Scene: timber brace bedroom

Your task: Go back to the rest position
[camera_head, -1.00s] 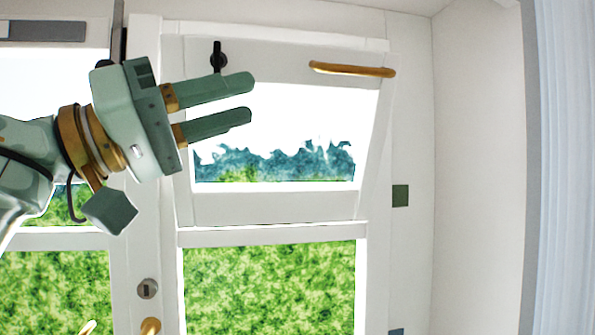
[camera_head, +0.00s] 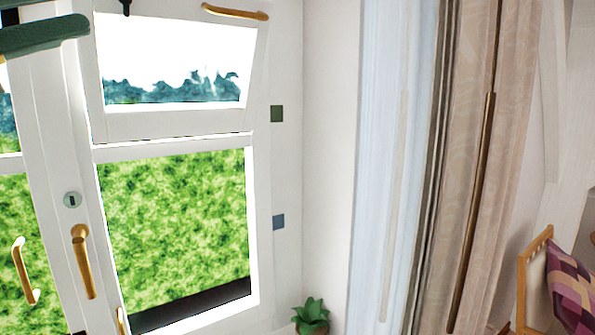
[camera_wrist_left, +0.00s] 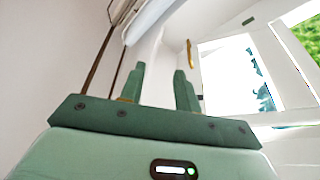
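My left gripper (camera_wrist_left: 159,72) shows in the left wrist view with its two green fingers apart and nothing between them. In the head view only a green finger of the left gripper (camera_head: 45,35) shows at the upper left edge, in front of the glazed white door. The rest of that gripper and its arm are out of the picture. My right gripper is in neither view.
A glazed white door (camera_head: 125,128) with a tilted upper pane and brass handles (camera_head: 84,262) fills the left. Pale curtains (camera_head: 385,150) and beige curtains (camera_head: 470,150) hang right of it.

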